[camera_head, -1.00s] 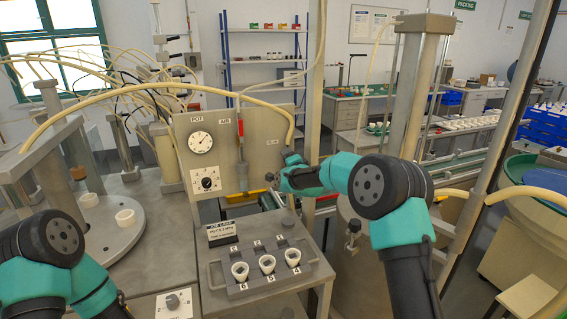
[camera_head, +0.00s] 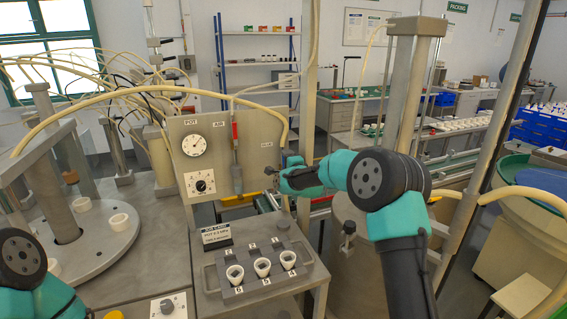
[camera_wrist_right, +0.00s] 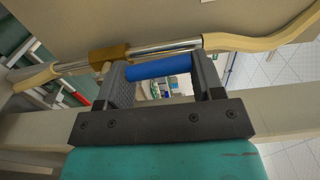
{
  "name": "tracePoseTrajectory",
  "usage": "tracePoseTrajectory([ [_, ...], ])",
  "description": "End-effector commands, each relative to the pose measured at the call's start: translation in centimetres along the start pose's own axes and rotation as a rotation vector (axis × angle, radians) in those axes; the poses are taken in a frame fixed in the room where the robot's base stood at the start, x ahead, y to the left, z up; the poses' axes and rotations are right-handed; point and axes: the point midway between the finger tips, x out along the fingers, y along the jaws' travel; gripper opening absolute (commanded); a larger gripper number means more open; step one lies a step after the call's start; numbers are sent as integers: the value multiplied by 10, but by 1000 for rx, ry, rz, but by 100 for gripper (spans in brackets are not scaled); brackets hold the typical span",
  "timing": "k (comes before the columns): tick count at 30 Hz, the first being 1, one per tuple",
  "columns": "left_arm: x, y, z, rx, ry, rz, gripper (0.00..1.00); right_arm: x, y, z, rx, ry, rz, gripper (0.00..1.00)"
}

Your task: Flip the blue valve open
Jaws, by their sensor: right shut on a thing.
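The blue valve handle (camera_wrist_right: 163,66) is a blue cylinder that spans the gap between the two dark fingers of my right gripper (camera_wrist_right: 162,80) in the right wrist view. The gripper is shut on it. Just beyond it runs a metal pipe (camera_wrist_right: 165,49) with a brass fitting (camera_wrist_right: 110,53). In the head view my right gripper (camera_head: 273,176) is at the right edge of the gauge panel (camera_head: 228,160), and the handle is too small or hidden to make out. My left arm shows at the lower left, but its gripper is out of view.
The panel carries a round gauge (camera_head: 194,146), a dial (camera_head: 201,183) and a red-topped upright part (camera_head: 235,150). Below is a grey rack (camera_head: 235,292) with white cups. A cream hose (camera_head: 120,95) arches to the panel. A metal post (camera_head: 402,120) stands behind my right arm.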

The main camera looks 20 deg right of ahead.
Motion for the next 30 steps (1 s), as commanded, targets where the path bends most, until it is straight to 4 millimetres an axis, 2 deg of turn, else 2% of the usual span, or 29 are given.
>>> tracePoseTrajectory([
  [14,0,0,0,0,0,0,0,0,0,0,2,0,0,19],
  [15,0,0,0,0,0,0,0,0,0,0,2,0,0,65],
  [22,0,0,0,0,0,0,0,0,0,0,2,0,0,86],
  [30,0,0,0,0,0,0,0,-1,0,0,1,0,0,86],
])
